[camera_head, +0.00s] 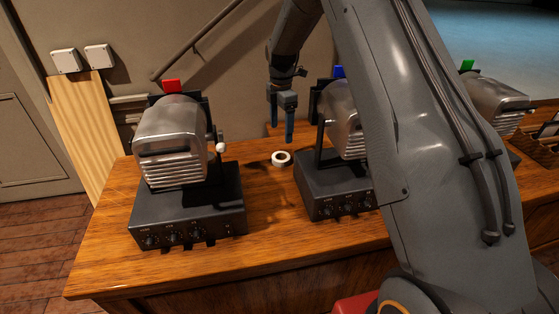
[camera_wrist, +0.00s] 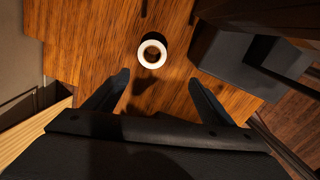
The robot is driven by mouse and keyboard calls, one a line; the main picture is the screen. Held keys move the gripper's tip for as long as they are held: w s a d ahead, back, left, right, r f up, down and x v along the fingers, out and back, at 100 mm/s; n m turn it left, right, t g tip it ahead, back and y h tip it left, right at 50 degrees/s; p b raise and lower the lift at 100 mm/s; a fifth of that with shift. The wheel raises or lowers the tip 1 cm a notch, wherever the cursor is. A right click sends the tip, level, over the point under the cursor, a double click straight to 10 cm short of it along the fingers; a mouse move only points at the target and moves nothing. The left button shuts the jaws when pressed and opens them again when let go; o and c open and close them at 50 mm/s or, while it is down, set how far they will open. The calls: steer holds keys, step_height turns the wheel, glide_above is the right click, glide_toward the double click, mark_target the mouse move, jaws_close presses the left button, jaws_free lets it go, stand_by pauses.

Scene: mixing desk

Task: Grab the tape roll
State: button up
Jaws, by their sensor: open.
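The white tape roll (camera_head: 281,158) lies flat on the wooden desk (camera_head: 262,215), in the gap between two machines. It also shows in the wrist view (camera_wrist: 152,54), with its hole facing up, ahead of the fingers and roughly between their lines. My gripper (camera_head: 282,138) points down above the desk, close over the roll and apart from it. In the wrist view my gripper (camera_wrist: 159,82) has its two fingers spread wide with nothing between them.
A metal machine with a red block (camera_head: 172,140) stands left of the roll. One with a blue block (camera_head: 340,115) stands close on its right, partly hidden by my arm. Another with a green block (camera_head: 495,95) is farther right. The desk front is clear.

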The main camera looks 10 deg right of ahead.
steer(key=b, duration=0.5)
glide_toward(281, 153)
steer(key=s, duration=0.2)
steer(key=shift+s+a+f+p, duration=0.15)
steer(key=shift+f+p, duration=0.7)
steer(key=shift+f, duration=1.25)
steer(key=shift+a+f+p, duration=0.2)
steer(key=shift+f+p, duration=0.6)
steer(key=shift+f, duration=1.25)
steer(key=c, duration=1.1)
